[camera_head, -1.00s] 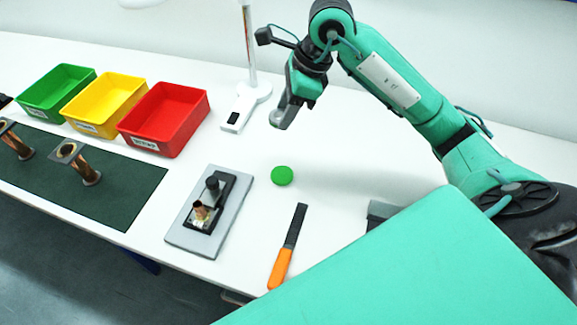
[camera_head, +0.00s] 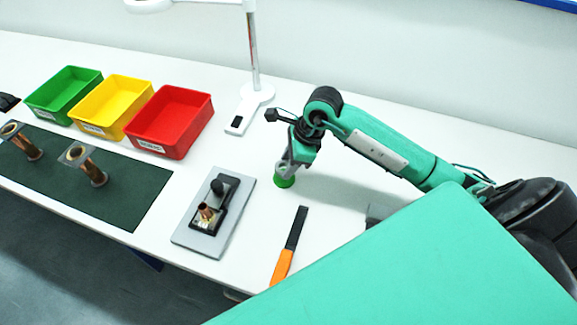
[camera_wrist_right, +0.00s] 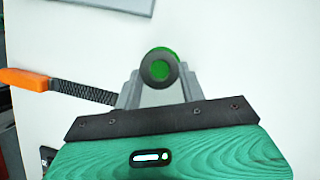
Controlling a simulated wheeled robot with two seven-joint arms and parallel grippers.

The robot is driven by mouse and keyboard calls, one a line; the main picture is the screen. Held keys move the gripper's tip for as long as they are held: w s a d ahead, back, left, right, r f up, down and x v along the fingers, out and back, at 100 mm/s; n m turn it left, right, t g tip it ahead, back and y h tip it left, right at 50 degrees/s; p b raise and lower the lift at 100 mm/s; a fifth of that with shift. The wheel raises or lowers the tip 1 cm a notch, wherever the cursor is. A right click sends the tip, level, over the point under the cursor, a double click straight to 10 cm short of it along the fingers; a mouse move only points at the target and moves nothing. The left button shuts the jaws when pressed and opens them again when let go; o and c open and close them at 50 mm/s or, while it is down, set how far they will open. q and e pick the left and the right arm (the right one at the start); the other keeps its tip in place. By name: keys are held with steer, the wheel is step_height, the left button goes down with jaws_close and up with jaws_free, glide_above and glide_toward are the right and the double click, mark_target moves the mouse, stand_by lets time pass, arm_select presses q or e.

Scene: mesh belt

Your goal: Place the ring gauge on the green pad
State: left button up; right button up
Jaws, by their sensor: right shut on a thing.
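The ring gauge (camera_wrist_right: 146,78) is a dark ring held between the fingers of my right gripper (camera_wrist_right: 160,76). Green shows through its hole in the right wrist view. The round green pad (camera_wrist_right: 175,53) lies directly behind the ring there, its edge showing past the ring's top and right. In the head view my right gripper (camera_head: 287,166) is down over the green pad (camera_head: 285,183), hiding part of it. Whether the ring touches the pad I cannot tell. My left gripper is not in view.
A file with an orange handle (camera_head: 282,266) lies in front of the pad. A grey plate with a black fixture (camera_head: 183,236) is to the left. Red (camera_head: 169,148), yellow and green bins stand farther left, and a lamp stand (camera_head: 252,98) behind. White table is clear around the pad.

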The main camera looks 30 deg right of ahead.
step_height(320, 180, down, 2)
steer(key=shift+f, duration=0.55)
steer(key=o, duration=1.2)
steer(key=shift+r, duration=0.1)
